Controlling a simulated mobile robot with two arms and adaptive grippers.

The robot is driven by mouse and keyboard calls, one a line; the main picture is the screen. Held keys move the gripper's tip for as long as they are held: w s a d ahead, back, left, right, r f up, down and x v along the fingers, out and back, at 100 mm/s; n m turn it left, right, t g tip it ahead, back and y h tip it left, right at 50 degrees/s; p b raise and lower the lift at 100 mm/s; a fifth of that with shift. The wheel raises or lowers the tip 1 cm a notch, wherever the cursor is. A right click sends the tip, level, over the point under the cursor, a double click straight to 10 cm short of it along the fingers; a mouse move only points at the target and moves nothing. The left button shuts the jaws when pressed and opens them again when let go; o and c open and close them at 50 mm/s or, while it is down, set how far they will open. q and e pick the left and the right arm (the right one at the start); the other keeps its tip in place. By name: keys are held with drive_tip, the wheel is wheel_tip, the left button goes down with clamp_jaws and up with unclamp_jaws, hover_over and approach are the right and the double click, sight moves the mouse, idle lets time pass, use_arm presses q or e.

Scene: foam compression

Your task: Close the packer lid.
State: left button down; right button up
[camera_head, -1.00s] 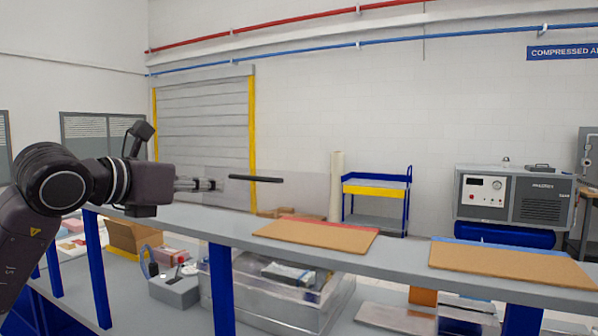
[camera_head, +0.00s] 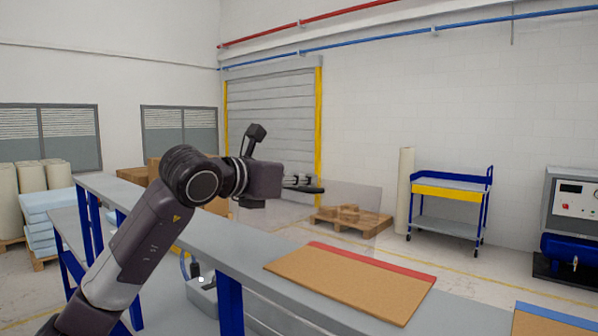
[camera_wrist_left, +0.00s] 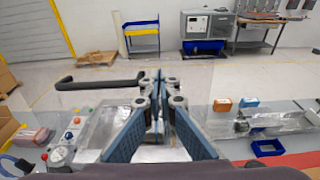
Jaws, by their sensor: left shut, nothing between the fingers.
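The packer lid (camera_head: 348,205) is a clear panel, raised and standing roughly upright above the shelf in the head view. Its black bar handle (camera_head: 309,189) shows at its upper edge, and the handle also shows in the left wrist view (camera_wrist_left: 98,83), left of the fingers. My left gripper (camera_head: 300,181) is shut and empty, close to the handle; I cannot tell whether they touch. Its blue fingers (camera_wrist_left: 158,80) meet in the middle of the wrist view. The packer's body is mostly hidden by the shelf in the head view. My right gripper is out of view.
A grey shelf (camera_head: 240,263) on blue posts runs below my left arm and bears a brown board with a red edge (camera_head: 350,283). A pallet (camera_head: 355,220) and a blue trolley (camera_head: 450,205) stand behind. A blue bin (camera_wrist_left: 268,148) lies at lower right in the wrist view.

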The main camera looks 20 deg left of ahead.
use_arm(q)
drive_tip(key=p, duration=0.2)
approach(337, 182)
drive_tip(key=x, duration=0.3)
drive_tip(key=shift+p+x, duration=0.5)
drive_tip(key=shift+x, duration=0.65)
drive_tip(key=shift+p+x, duration=0.4)
drive_tip(key=shift+x, duration=0.4)
drive_tip(key=shift+w, duration=0.15)
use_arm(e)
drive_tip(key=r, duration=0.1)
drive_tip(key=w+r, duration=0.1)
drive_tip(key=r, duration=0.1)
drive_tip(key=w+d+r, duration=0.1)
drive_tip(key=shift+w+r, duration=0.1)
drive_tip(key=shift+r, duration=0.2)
